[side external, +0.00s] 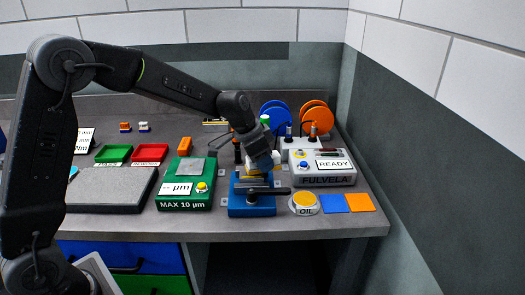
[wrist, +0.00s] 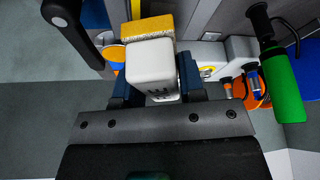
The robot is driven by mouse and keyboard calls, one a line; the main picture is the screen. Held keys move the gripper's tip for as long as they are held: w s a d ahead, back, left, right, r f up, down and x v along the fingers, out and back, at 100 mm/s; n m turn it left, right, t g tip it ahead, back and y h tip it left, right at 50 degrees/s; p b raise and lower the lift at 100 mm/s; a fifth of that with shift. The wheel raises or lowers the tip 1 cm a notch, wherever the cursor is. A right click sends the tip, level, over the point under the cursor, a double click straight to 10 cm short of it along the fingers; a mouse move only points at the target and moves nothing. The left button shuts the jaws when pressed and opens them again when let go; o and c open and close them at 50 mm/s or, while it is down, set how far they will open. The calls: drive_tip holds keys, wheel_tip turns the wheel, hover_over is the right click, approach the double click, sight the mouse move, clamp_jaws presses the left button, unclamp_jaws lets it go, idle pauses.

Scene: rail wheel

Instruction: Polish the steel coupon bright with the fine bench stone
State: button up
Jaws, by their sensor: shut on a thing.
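My gripper (wrist: 155,88) is shut on a white block with a rough yellow face, which I take to be the fine bench stone (wrist: 152,68). Dark letters on the block are partly cut off. In the side view, my gripper (side external: 262,163) is low over a blue vise (side external: 252,208), and the stone's yellow face (side external: 254,174) is turned down towards its top. I cannot tell whether the stone touches anything there. The steel coupon is not clearly visible; the vise top is largely hidden. A grey metal plate (side external: 193,166) lies on the green gauge (side external: 184,205) to the left.
A black handle (side external: 269,191) crosses the vise front. The oil pot (side external: 304,202), blue pad (side external: 333,203) and orange pad (side external: 359,202) lie right. The grey FULVELA box (side external: 322,180) reads READY. A grey stone slab (side external: 110,192) and green (side external: 114,153) and red (side external: 149,153) trays are left.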

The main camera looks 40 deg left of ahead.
sight(244, 172)
drive_tip(key=shift+s+a+f, duration=0.35)
drive_tip(key=shift+a+f, duration=0.05)
drive_tip(key=shift+f, duration=0.3)
drive_tip(key=shift+c, duration=0.4)
drive_tip(key=shift+s+a, duration=1.7)
drive_tip(key=shift+s, duration=0.05)
drive_tip(key=shift+w+d, duration=2.1)
drive_tip(key=shift+d, duration=0.05)
drive_tip(key=shift+s+a, duration=2.15)
drive_tip(key=shift+a, duration=0.05)
drive_tip(key=shift+w+d, duration=1.95)
drive_tip(key=shift+d, duration=0.05)
drive_tip(key=shift+w+d+r, duration=0.1)
drive_tip(key=shift+w+d, duration=0.15)
drive_tip(key=shift+a+r, duration=0.1)
drive_tip(key=shift+r, duration=3.95)
